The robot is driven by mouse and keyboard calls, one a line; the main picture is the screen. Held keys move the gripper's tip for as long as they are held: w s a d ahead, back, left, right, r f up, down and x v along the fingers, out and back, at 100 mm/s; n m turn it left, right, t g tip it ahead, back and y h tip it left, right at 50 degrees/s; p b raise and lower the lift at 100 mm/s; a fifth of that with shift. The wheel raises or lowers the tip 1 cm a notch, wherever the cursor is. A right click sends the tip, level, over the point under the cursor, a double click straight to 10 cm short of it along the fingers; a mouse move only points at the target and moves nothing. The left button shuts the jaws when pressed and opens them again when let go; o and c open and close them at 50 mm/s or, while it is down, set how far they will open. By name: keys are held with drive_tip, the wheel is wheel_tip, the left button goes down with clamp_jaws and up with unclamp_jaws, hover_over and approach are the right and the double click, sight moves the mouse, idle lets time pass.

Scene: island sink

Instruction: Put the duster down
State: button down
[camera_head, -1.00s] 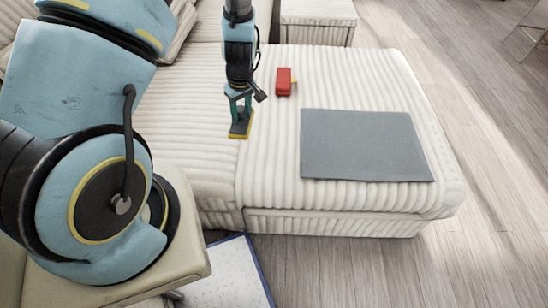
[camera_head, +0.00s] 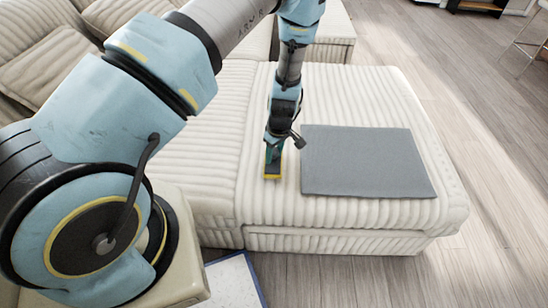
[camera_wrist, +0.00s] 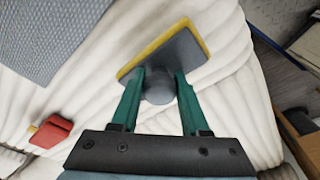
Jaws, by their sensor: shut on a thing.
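The duster (camera_head: 272,173) is a flat block with a grey back and a yellow edge. In the wrist view the duster (camera_wrist: 190,52) has a round grey knob between my green fingers. My gripper (camera_head: 273,152) is shut on this knob, and it also shows in the wrist view (camera_wrist: 158,88). The duster is over the cream ribbed couch seat, left of the grey mat (camera_head: 368,160) and apart from it. I cannot tell whether its underside touches the seat.
A red block with a yellow end (camera_wrist: 52,132) lies on the couch (camera_head: 350,90) in the wrist view; my arm hides it in the head view. The grey mat lies flat and bare. The seat's right edge drops to a wooden floor (camera_head: 490,190).

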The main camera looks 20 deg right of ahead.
sight(277, 163)
drive_tip(key=shift+f, duration=0.95)
drive_tip(key=shift+f, duration=0.15)
drive_tip(key=shift+c, duration=2)
unclamp_jaws()
wheel_tip(277, 163, up, 12)
drive_tip(key=s, duration=0.1)
drive_tip(key=shift+s+d+b, duration=0.25)
drive_tip(key=shift+s+b, duration=0.1)
drive_tip(key=shift+b, duration=0.1)
